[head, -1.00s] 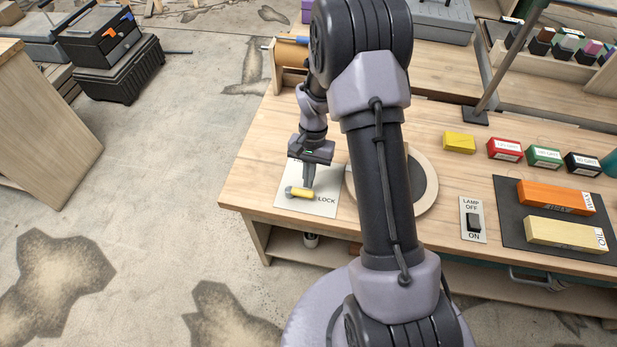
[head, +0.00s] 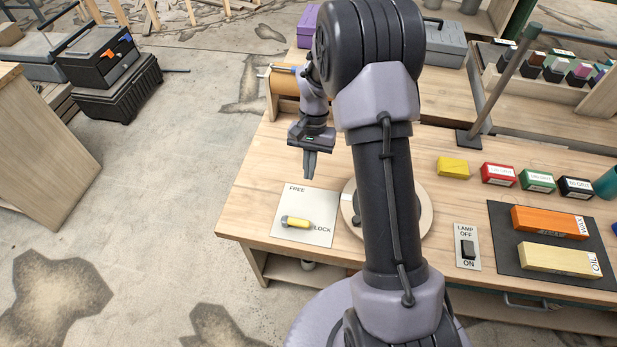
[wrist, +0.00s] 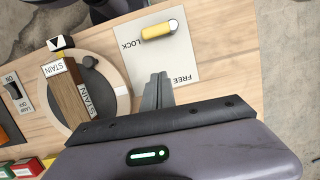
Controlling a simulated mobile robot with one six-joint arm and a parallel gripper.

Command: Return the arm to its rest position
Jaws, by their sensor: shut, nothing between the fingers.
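My gripper (head: 310,163) is shut and empty, raised above the workbench (head: 255,190) at its left end. In the wrist view its fingers (wrist: 157,92) are together with nothing between them. Below it lies a white plate marked FREE and LOCK (head: 290,236), with a yellow lever with a grey end (head: 296,222) lying nearly level toward LOCK. The gripper is apart from the lever. My arm's dark link crosses the middle of the head view and hides part of the bench.
A round turntable (head: 424,217) carries a block marked STAIN (wrist: 70,92). A lamp switch (head: 467,248), orange WAX block (head: 549,222) and pale OIL block (head: 548,258) lie right. Several small coloured boxes stand behind them. A thin post (head: 503,85) rises at the back right. Open floor lies left.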

